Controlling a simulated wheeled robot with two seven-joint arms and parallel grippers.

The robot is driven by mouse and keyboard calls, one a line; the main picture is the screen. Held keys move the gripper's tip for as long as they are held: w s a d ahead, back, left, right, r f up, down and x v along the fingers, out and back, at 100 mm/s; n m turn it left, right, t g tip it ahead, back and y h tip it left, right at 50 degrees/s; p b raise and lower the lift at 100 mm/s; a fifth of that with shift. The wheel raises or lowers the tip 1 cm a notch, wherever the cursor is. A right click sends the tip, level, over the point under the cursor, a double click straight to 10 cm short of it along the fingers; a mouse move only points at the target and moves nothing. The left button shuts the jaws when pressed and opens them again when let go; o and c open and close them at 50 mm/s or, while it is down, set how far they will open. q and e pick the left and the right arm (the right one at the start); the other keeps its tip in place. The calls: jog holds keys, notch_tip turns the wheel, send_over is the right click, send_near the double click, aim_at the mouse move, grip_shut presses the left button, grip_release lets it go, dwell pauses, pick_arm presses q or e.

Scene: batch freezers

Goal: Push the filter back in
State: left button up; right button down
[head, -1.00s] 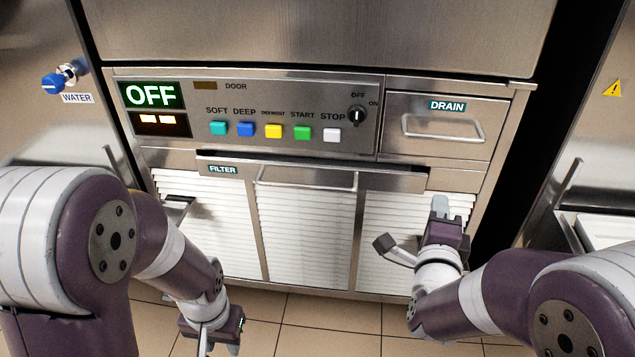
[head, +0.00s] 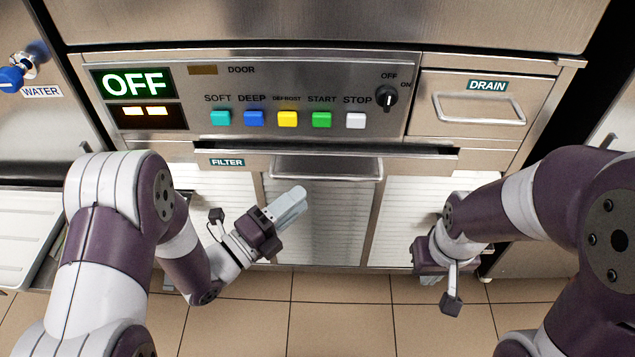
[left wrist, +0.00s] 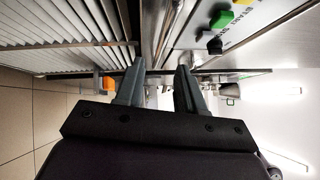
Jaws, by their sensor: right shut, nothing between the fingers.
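The filter (head: 410,161) is a wide steel drawer front with a "FILTER" label at its left end and a bar handle (head: 327,170) in its middle. It stands out from the louvred panel, below the control panel. My left gripper (head: 296,199) is open and empty, just below the handle, its fingers pointing up and to the right. The left wrist view shows its two fingers (left wrist: 158,75) apart, with nothing held. My right gripper (head: 436,279) is shut and empty, low in front of the right louvres, pointing down. Any contact between left fingers and filter cannot be told.
The control panel (head: 250,90) with coloured buttons and an "OFF" display lies above the filter. A "DRAIN" drawer (head: 487,125) is at upper right. The blue water tap (head: 12,78) is at far left. The tiled floor (head: 335,315) below is clear.

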pick_arm(q)
jog(key=f+x, duration=0.1)
jog(key=x, duration=0.5)
jog(key=shift+w+d+r+b, duration=0.15)
jog(key=shift+w+r+b, duration=0.1)
jog(key=shift+r+b, duration=0.25)
grip_shut()
